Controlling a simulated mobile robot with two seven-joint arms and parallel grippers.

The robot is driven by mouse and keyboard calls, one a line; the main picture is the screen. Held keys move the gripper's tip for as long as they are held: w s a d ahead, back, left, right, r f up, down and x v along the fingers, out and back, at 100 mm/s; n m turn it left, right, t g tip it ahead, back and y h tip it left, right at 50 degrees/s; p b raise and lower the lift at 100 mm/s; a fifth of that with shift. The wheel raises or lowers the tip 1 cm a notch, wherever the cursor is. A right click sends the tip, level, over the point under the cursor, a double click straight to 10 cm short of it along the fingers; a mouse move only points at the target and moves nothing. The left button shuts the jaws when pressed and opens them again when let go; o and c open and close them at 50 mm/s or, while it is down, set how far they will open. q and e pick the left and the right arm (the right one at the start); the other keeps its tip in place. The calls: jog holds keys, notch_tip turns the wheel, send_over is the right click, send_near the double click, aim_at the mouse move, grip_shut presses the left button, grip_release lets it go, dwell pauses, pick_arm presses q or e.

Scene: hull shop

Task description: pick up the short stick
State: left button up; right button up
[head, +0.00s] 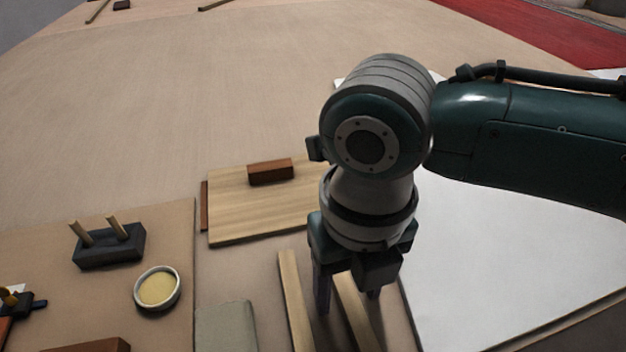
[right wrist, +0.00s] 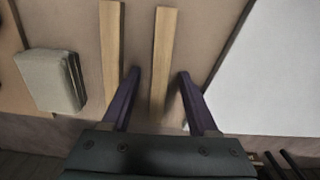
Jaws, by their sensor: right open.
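Two pale wooden sticks lie side by side. The left stick (head: 294,300) also shows in the right wrist view (right wrist: 112,45). The right stick (head: 354,312) shows in the right wrist view (right wrist: 161,45) too, and its far end stops short of the left one's. I cannot tell their full lengths, as the near ends are partly hidden or cut off. My right gripper (head: 348,297) points down with its jaws open. In the right wrist view its dark purple fingers (right wrist: 160,73) stand on either side of the right stick, with gaps. My left gripper is not in view.
A wooden board (head: 265,213) with a brown block (head: 270,171) lies beyond the sticks. A grey-green block (head: 226,328) is left of them. A bowl (head: 157,288) and a dark block with two pegs (head: 108,247) stand further left. A white panel (head: 500,250) lies right.

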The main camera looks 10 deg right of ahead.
grip_shut()
dwell(0.3)
jog(key=shift+r, duration=0.15)
dwell(0.3)
